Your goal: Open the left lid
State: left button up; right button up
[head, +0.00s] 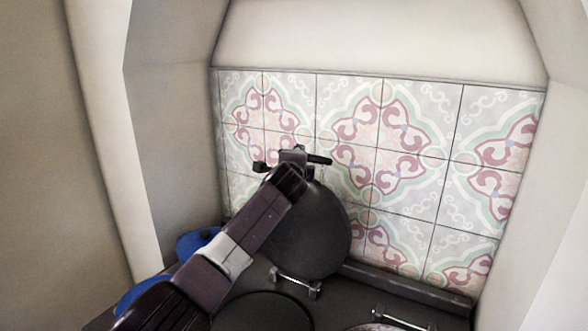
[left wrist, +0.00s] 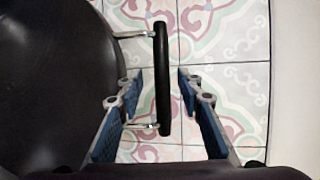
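The left lid (head: 318,240) is a dark round disc standing raised on its hinge (head: 296,282), near the tiled wall in the head view. Its underlying round plate (head: 262,312) is uncovered. The lid fills the left side of the left wrist view (left wrist: 45,85). Its black bar handle (left wrist: 162,80) stands out on two metal posts; it also shows near the lid's top in the head view (head: 319,159). My left gripper (left wrist: 160,100) is open, its blue-padded fingers on either side of the handle with gaps visible. It is at the lid's top in the head view (head: 288,160). My right gripper is out of view.
A patterned tile wall (head: 410,150) stands close behind the lid. Pale alcove walls (head: 170,130) bound the left and right. Blue objects (head: 196,242) sit at the left, partly behind my arm. Another metal hinge (head: 398,318) shows at the lower right.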

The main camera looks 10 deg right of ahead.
pick_arm(q)
jog(key=v, duration=1.1)
dwell(0.3)
